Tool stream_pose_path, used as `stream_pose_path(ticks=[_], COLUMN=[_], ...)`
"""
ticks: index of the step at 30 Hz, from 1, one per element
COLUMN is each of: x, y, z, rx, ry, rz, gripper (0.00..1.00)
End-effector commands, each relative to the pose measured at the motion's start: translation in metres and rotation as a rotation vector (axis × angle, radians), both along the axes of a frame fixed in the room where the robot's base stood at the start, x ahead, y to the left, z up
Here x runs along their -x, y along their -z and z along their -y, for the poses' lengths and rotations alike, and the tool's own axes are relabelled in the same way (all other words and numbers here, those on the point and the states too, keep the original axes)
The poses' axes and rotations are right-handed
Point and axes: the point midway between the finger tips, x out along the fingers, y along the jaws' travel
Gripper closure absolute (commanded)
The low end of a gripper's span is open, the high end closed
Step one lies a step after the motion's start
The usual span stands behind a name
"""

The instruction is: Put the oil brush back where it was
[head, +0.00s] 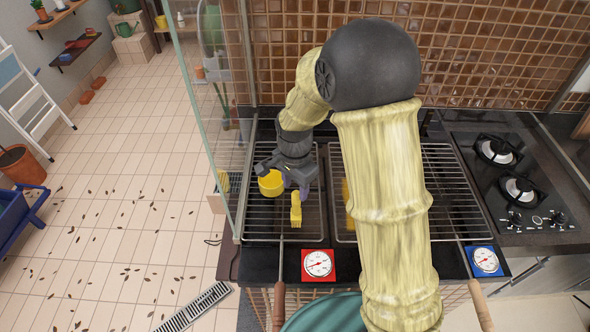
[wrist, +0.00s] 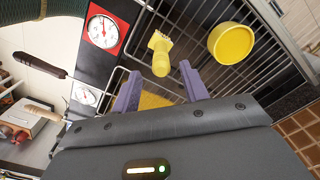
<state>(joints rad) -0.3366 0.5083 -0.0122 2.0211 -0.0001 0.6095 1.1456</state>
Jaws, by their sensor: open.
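The yellow oil brush (head: 296,211) is over the left grill grate, its bristle end towards the front. In the wrist view the brush (wrist: 160,58) lies just beyond my fingertips, with a yellow handle part close to the right finger. My gripper (head: 296,188) is open, and its two purple fingers (wrist: 160,78) stand apart around the handle side. I cannot tell whether a finger touches it. A round yellow cup (head: 270,183) is left of the brush; in the wrist view it (wrist: 232,43) is to the right, apart from the fingers.
A red-framed dial (head: 318,264) and a blue-framed dial (head: 485,261) sit at the front edge. A glass panel (head: 208,110) stands left of the grill. A yellow item (wrist: 150,100) lies below the fingers, partly hidden. My arm hides much of the right grate (head: 455,200).

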Motion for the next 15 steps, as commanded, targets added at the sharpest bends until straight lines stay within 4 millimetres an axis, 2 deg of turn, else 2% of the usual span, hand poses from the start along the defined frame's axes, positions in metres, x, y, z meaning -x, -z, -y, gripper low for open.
stream_pose_path(ticks=[9,15], x=[-0.001,0.001], y=[-0.059,-0.075], z=[-0.001,-0.001], rx=[-0.003,-0.001], ry=[0.000,0.000], rz=[0.004,0.001], gripper=[0.56,0.56])
